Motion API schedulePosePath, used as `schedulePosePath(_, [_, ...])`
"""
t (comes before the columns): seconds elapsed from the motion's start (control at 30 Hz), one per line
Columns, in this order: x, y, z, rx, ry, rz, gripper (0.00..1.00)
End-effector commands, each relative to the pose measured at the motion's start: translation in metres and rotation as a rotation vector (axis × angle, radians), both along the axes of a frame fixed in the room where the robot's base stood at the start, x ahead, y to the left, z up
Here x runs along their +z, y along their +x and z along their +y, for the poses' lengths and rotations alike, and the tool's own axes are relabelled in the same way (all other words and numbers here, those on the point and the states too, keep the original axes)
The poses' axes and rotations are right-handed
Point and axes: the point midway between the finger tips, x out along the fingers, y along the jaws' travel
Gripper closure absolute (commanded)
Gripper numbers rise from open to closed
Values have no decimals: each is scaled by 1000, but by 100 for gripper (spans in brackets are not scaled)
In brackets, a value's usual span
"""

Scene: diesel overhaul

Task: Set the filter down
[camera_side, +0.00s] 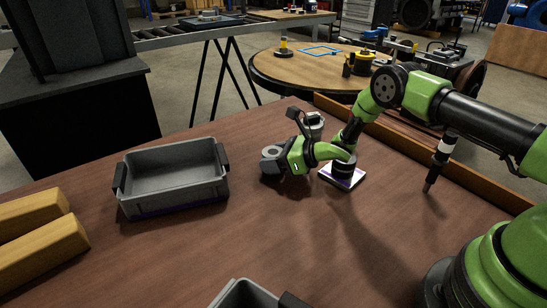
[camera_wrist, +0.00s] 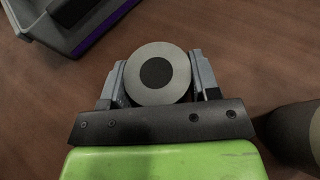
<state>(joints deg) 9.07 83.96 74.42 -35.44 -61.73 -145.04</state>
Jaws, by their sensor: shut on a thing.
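The filter (camera_wrist: 172,60) is a pale grey cylinder with a dark round centre. In the wrist view it sits between the two fingers of my gripper (camera_wrist: 157,78), which touch it on both sides. In the side view my gripper (camera_side: 273,159) points left, low over the brown table, right of the grey bin. The filter is mostly hidden there by the fingers. I cannot tell whether its underside touches the table.
A grey bin (camera_side: 172,196) stands left of my gripper; its corner shows in the wrist view (camera_wrist: 82,38). A white-and-purple block (camera_side: 351,184) lies under my arm. A grey cylinder (camera_side: 314,122) stands behind. Yellow blocks (camera_side: 35,240) lie left. The table between is clear.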

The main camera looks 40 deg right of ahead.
Motion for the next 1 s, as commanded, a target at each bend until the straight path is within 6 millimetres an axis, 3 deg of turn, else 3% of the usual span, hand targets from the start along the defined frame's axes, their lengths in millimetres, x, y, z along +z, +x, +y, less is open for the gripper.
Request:
schedulePosePath(0.2, [-3, 0, 0, 0, 0, 0, 74])
schedulePosePath(0.23, [-3, 0, 0, 0, -1, 1, 40])
schedulePosePath(0.33, [-3, 0, 0, 0, -1, 1, 19])
schedulePosePath(0.7, [2, -1, -1, 0, 0, 1, 19])
schedulePosePath(1.0, [18, -33, -24, -4, 1, 3, 19])
